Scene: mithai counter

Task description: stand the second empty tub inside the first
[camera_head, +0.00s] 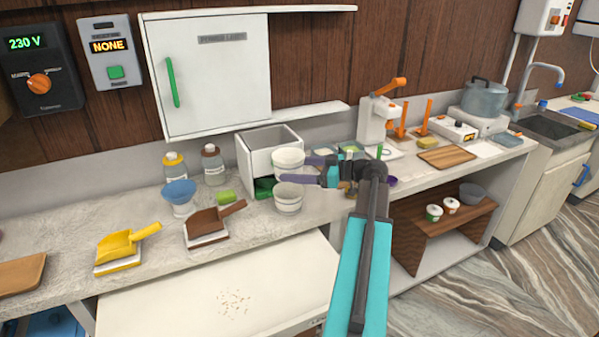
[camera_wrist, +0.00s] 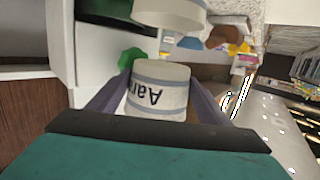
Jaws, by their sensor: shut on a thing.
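My gripper (camera_head: 302,171) is shut on one white tub (camera_head: 289,157), with a purple finger on each side of it. The two tubs look apart. I cannot see into either clearly.
A wooden board (camera_head: 446,158) is to the right.

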